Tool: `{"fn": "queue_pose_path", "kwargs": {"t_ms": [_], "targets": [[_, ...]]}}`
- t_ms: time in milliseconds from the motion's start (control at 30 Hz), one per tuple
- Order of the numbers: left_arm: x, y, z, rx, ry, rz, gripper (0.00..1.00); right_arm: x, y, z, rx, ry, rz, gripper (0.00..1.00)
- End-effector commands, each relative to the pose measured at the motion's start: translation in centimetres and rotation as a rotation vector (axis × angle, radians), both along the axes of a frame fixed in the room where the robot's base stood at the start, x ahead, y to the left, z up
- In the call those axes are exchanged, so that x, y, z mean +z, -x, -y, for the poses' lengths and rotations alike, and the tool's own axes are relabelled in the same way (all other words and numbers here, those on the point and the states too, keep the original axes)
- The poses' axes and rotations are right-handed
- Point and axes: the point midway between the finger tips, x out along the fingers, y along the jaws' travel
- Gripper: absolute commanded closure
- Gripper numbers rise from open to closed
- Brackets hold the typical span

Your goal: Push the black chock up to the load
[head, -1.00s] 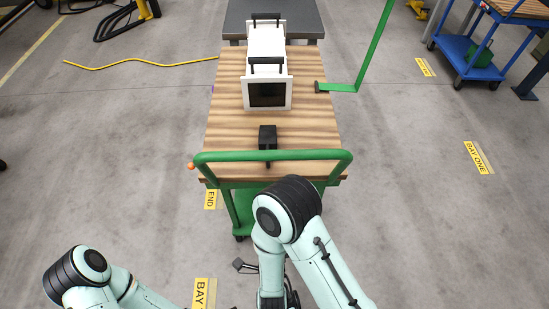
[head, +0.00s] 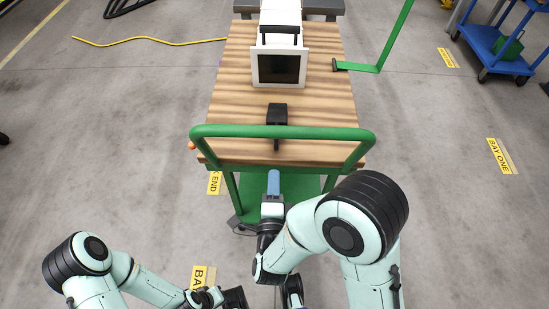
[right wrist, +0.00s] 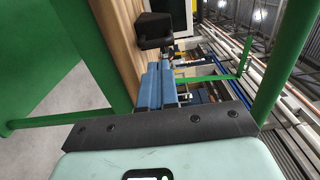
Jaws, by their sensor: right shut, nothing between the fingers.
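The black chock (head: 277,114) lies on the wooden cart top (head: 235,95), just beyond the green handle rail. The load (head: 278,67), a white box with a dark front, stands farther back on the cart, with a strip of bare wood between it and the chock. My right gripper (head: 273,184) is shut and empty, its blue fingers nearer than the handle rail and roughly in line with the chock. In the right wrist view the shut fingers (right wrist: 163,83) point toward the chock (right wrist: 153,30), apart from it. My left arm is at lower left; its fingers do not show.
The green handle rail (head: 285,131) crosses the cart's near end, between my right gripper and the chock. A green post (head: 394,35) rises right of the cart. A blue trolley (head: 490,50) stands at upper right. A yellow cable (head: 150,42) lies on the floor at left.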

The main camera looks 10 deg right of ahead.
Motion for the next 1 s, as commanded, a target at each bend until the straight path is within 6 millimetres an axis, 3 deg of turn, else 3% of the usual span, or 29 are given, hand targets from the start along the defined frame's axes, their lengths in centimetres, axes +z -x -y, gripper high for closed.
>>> {"fn": "queue_pose_path", "kwargs": {"t_ms": [200,400,867,1000], "targets": [[0.8,0.8,0.4,-0.009,0.010,-0.019,1.00,0.4,-4.5,1.4,-0.006,0.005,0.002,1.00],[0.9,0.9,0.4,-0.011,0.012,-0.023,1.00,0.3,-7.0,2.1,-0.003,0.003,0.001,1.00],[0.9,1.0,0.5,-0.011,0.013,-0.026,1.00,0.2,-7.8,2.3,-0.002,0.003,-0.001,1.00],[-0.1,0.2,0.1,-0.002,0.003,-0.006,1.00,0.0,-9.0,2.7,-0.006,0.000,0.002,1.00]]}}
